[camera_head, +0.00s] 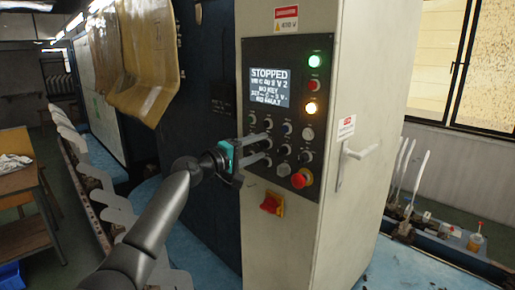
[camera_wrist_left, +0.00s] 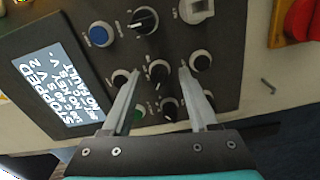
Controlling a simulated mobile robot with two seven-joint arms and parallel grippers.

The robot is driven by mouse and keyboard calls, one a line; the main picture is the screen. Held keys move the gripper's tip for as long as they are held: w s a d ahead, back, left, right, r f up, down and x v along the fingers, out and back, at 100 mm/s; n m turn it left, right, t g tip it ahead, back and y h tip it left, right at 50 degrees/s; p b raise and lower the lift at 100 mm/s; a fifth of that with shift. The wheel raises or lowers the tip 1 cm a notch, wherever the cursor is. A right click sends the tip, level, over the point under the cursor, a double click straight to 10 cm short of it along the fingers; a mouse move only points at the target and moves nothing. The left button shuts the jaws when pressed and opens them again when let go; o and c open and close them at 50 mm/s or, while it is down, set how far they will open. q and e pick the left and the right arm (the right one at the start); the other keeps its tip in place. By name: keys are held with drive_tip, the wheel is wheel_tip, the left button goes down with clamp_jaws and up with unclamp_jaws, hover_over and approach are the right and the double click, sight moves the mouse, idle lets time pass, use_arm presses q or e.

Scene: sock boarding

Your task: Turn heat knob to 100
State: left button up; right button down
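The dark control panel (camera_head: 288,95) on the grey cabinet carries several black knobs with light rims. My left gripper (camera_head: 266,150) is at the panel's left edge, fingers pointing at the lower knobs. In the left wrist view my left gripper (camera_wrist_left: 160,74) is open, with a finger on either side of one black knob (camera_wrist_left: 157,71). I cannot tell whether the fingers touch it. The knob labels are too small to read, so I cannot tell which is the heat knob or its setting. My right gripper is not in view.
The panel screen (camera_head: 270,87) reads STOPPED. A red emergency button (camera_head: 302,178), a blue button (camera_wrist_left: 99,36) and neighbouring knobs (camera_wrist_left: 200,60) are close to the gripper. A red-yellow switch (camera_head: 272,203) sits below the panel. A door handle (camera_head: 362,152) sticks out at the right.

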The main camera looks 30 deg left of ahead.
use_arm(q)
drive_tip(key=shift+s, duration=0.1)
drive_tip(key=b+v, duration=0.4)
drive_tip(key=v, duration=1.1)
drive_tip(key=shift+a, duration=0.15)
